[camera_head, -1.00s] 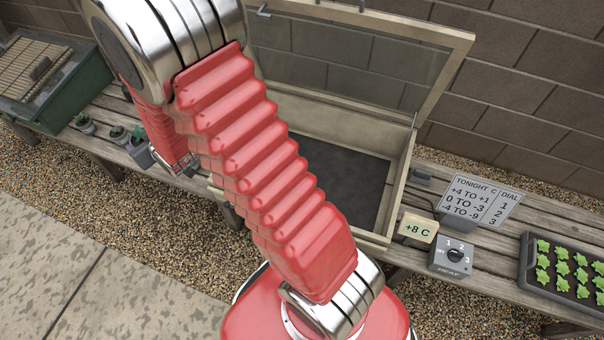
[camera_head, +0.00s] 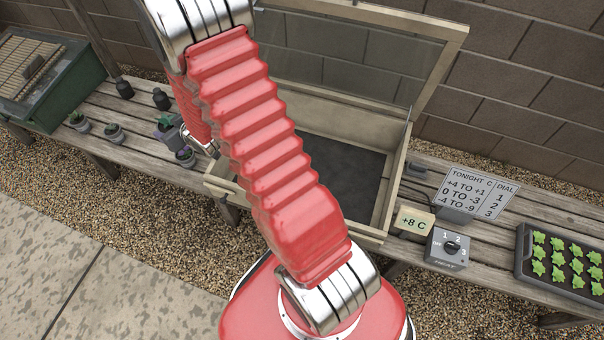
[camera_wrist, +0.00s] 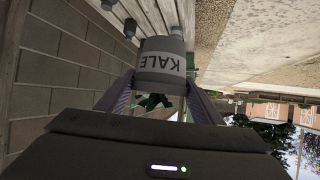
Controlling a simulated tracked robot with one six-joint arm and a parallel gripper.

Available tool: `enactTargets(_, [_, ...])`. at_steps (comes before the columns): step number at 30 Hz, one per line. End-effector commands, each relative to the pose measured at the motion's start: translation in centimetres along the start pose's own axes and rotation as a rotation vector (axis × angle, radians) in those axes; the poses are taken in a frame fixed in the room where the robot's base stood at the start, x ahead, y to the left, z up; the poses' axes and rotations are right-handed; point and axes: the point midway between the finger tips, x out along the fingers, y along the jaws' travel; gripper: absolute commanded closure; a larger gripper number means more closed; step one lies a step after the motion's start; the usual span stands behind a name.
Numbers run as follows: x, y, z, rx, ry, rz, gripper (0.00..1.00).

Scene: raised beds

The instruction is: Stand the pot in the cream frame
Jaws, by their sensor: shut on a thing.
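The grey pot labelled KALE (camera_wrist: 162,65) is held between the fingers of my gripper (camera_wrist: 160,84) in the wrist view, where its lettering is upside down and green leaves show below it. In the head view, a grey pot with a plant (camera_head: 167,131), which appears to be this one, is left of my red arm, over the bench. My gripper is mostly hidden there by my arm. The cream frame (camera_head: 399,180) is on the bench to the right, with its glazed lid (camera_head: 340,45) raised. The dark floor inside is bare where visible; my arm hides part of the frame.
Small potted plants (camera_head: 113,132) and two dark bottles (camera_head: 161,98) stand left on the bench. A green frame (camera_head: 70,88) stands far left. A dial box (camera_head: 449,248), signs and a seedling tray (camera_head: 565,262) lie right.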

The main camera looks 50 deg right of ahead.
Motion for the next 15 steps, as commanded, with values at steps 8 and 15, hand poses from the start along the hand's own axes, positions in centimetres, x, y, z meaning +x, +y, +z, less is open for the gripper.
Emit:
enactTargets(8, [0.6, 7.7, 5.0, -0.004, -0.002, -0.010, 0.70])
enactTargets(15, [0.0, 13.3, 10.1, -0.012, -0.002, -0.028, 0.70])
